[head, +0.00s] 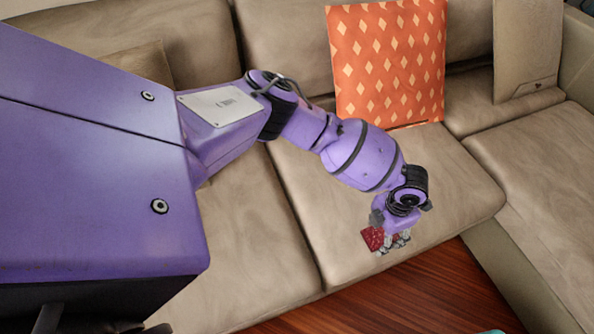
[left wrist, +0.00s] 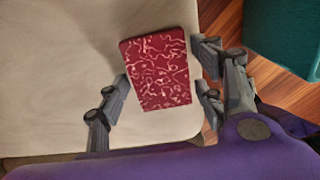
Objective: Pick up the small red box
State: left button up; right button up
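The small red box (left wrist: 160,70) has a pale squiggle pattern. In the head view the box (head: 371,238) shows beside the fingertips of my left gripper (head: 389,243), over the front part of the sofa seat (head: 300,190). How far the box is above the cushion is hard to tell. My right gripper is not in view.
An orange cushion with pale diamonds (head: 387,65) leans on the backrest behind my arm. A beige pillow (head: 527,45) stands at the right. Dark red wooden floor (head: 400,300) lies in front of the seat. A teal object (left wrist: 285,35) is at the wrist view's upper right.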

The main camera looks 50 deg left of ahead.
pick_arm(q)
jog(key=c, duration=0.8)
jog(key=shift+r, duration=0.15)
